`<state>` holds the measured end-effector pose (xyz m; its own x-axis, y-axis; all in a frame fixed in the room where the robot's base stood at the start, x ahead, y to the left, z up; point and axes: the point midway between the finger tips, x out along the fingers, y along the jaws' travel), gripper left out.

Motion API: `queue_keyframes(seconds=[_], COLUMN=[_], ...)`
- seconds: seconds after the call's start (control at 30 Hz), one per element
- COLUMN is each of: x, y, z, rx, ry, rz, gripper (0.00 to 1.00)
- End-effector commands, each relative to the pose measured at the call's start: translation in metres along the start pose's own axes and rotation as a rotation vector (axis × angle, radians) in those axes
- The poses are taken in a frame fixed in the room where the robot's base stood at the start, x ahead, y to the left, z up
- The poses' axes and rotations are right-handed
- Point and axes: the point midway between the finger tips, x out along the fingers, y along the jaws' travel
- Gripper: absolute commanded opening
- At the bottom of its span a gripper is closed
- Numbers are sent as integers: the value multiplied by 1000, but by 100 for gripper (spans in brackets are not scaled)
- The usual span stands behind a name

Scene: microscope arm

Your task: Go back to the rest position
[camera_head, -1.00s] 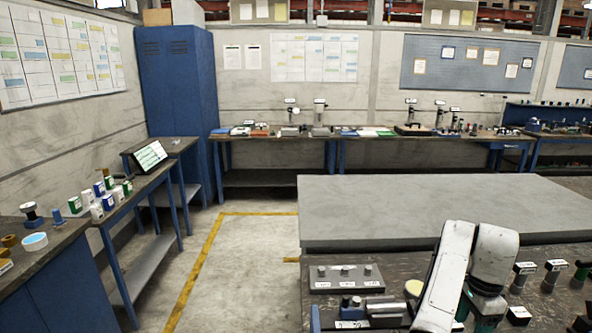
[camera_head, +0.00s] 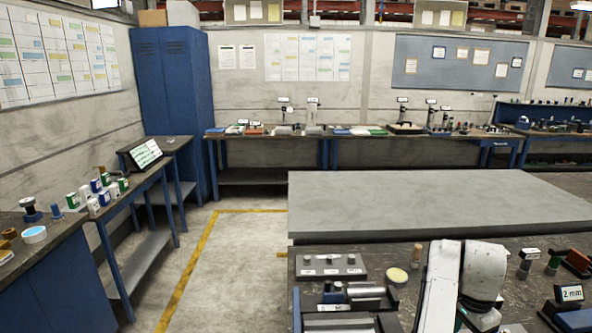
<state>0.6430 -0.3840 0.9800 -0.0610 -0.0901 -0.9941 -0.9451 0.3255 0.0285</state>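My white arm stands at the lower right of the head view, over the dark workbench (camera_head: 400,265). Two of its pale links show, reaching down past the bottom edge of the picture. My gripper is not visible; the end of the arm is hidden behind these links or below the frame. Whether it holds anything cannot be seen.
Close to the arm are a grey block with several knobs (camera_head: 331,267), a metal cylinder in a fixture (camera_head: 365,293), a yellowish disc (camera_head: 397,276) and a "2 mm" sign (camera_head: 569,293). A bare grey slab (camera_head: 430,200) lies behind. Floor is clear at left centre.

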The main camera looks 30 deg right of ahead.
Motion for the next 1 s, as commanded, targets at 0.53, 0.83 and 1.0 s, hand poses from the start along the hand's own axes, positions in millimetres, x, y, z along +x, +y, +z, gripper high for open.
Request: queue_keyframes(seconds=[0.53, 0.83, 1.0], x=[56, 85, 90], y=[57, 137, 182], z=[96, 202, 245], rx=[-856, -1494, -1731], ry=[195, 134, 65], rz=[-37, -107, -160], gripper=[63, 63, 63])
